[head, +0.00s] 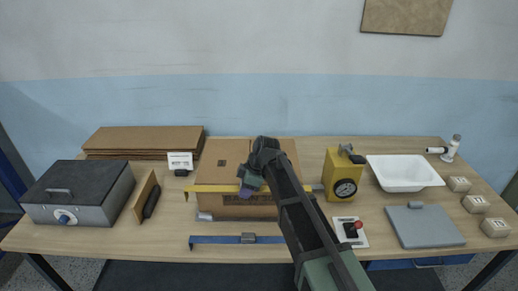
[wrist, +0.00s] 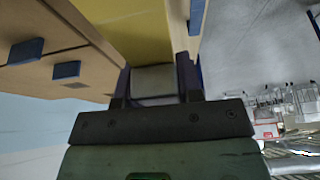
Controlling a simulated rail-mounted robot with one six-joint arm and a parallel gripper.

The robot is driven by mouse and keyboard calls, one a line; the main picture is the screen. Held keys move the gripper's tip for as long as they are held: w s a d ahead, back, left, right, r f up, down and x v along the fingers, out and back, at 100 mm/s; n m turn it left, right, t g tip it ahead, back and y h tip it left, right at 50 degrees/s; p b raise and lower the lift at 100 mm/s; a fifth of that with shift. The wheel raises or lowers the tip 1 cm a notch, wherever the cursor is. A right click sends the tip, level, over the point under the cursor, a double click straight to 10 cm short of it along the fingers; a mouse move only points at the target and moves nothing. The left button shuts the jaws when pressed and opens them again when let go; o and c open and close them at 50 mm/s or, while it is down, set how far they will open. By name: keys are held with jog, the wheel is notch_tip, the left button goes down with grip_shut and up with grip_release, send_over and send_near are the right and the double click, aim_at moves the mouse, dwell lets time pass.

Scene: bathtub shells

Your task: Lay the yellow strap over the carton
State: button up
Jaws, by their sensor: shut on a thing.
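The brown carton (head: 222,155) stands at the middle of the table. The yellow strap (head: 212,188) stretches left to right across the carton's front upper edge in the head view, its ends reaching past both sides. My gripper (head: 250,186) is shut on the strap near its middle. In the wrist view the strap (wrist: 150,35) is a wide yellow surface, with a grey buckle-like block (wrist: 153,80) between my fingers. I cannot tell whether the strap touches the carton. My arm hides the carton's right part.
A blue strap (head: 215,239) lies in front of the carton. A yellow device with a dial (head: 342,172) stands close on the right, with a red-knobbed switch (head: 350,231) before it. A grey case (head: 80,195) and brush (head: 147,197) are left. A white basin (head: 404,173) is right.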

notch_tip(320, 180, up, 3)
jog(key=shift+p, duration=0.55)
notch_tip(320, 180, down, 21)
jog(key=b, duration=2.1)
jog(key=shift+f, duration=0.1)
jog(key=shift+r, duration=0.3)
jog(key=shift+f, duration=0.3)
jog(key=o, duration=1)
jog(key=shift+r, duration=0.15)
jog(key=p+v, duration=1.1)
jog(key=v, duration=0.1)
jog(key=shift+r, duration=0.15)
